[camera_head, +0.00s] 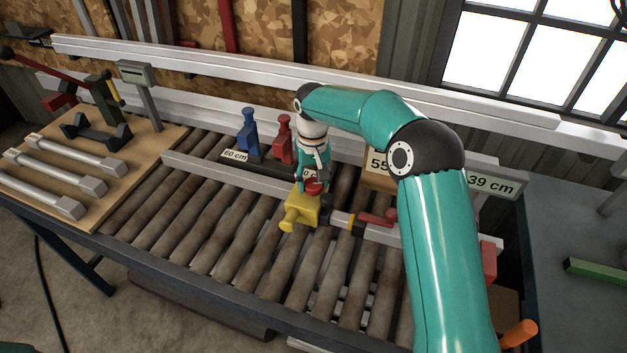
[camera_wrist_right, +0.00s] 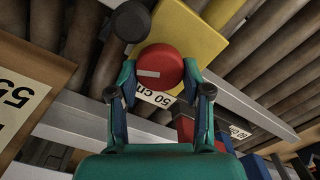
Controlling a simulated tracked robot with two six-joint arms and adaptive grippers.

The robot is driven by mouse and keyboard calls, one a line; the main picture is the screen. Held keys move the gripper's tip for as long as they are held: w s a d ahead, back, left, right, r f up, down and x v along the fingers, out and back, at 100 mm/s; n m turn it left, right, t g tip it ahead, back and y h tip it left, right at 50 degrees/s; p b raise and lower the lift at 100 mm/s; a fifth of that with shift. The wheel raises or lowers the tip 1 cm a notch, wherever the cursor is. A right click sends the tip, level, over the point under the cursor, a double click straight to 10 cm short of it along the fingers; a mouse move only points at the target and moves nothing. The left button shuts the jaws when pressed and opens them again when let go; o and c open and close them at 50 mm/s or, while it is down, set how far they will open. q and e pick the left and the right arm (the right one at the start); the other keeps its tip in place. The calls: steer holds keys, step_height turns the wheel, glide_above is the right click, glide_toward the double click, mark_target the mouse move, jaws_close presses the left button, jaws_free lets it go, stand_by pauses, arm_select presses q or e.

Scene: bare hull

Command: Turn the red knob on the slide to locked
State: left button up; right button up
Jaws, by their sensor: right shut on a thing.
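The yellow slide (camera_head: 301,211) sits on the pale rail across the rollers, and its yellow body fills the top of the right wrist view (camera_wrist_right: 205,28). The round red knob (camera_wrist_right: 160,66) is on the slide, with a short pale mark pointing left in the right wrist view. It shows partly under my gripper in the head view (camera_head: 314,188). My right gripper (camera_wrist_right: 162,86) has a finger at each side of the knob and is shut on it. Any locked marking cannot be made out. My left gripper is out of view.
A 50 cm label (camera_wrist_right: 155,98) lies beside the knob. Blue (camera_head: 249,133) and red (camera_head: 284,140) blocks stand behind the rail near a 60 cm label (camera_head: 235,156). A red lever (camera_head: 375,218) is right of the slide. The front rollers (camera_head: 215,232) are clear.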

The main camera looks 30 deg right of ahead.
mark_target(313, 181)
steer(key=shift+d+r+m, duration=0.1)
steer(key=shift+m, duration=1.3)
steer(key=o, duration=1.2)
steer(key=shift+c, duration=0.2)
step_height(313, 181, up, 12)
